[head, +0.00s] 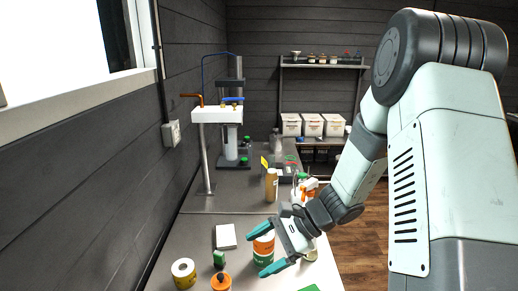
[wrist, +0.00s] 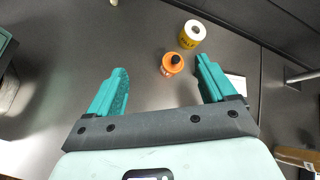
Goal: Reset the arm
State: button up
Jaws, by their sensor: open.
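My gripper (head: 259,249) reaches over the near bench (head: 202,226) from the right. Its two teal fingers are spread wide apart. In the wrist view, the gap between the fingers (wrist: 160,68) holds nothing. An orange bottle with a dark cap (wrist: 172,64) shows on the bench beyond the gap, with a yellow-labelled roll (wrist: 190,36) behind it. In the head view, an orange-and-green can (head: 263,245) shows between the fingers, partly covered by them; I cannot tell its depth from this view.
A tap stand (head: 217,115) and white bins (head: 312,126) are farther back.

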jog(key=s+d+r+n+t+h, duration=0.2)
jog(key=s+d+r+n+h, duration=0.1)
jog(key=s+r, duration=0.3)
jog(key=s+d+r+n+t+h, duration=0.2)
jog(key=s+r+n, duration=0.3)
jog(key=r, duration=0.5)
jog(key=s+d+r+n+t+h, duration=0.2)
jog(key=s+d+r+n+h, duration=0.2)
jog(key=s+r, duration=0.3)
jog(key=shift+s+d+r+h, duration=0.3)
jog(key=shift+r+h, duration=0.3)
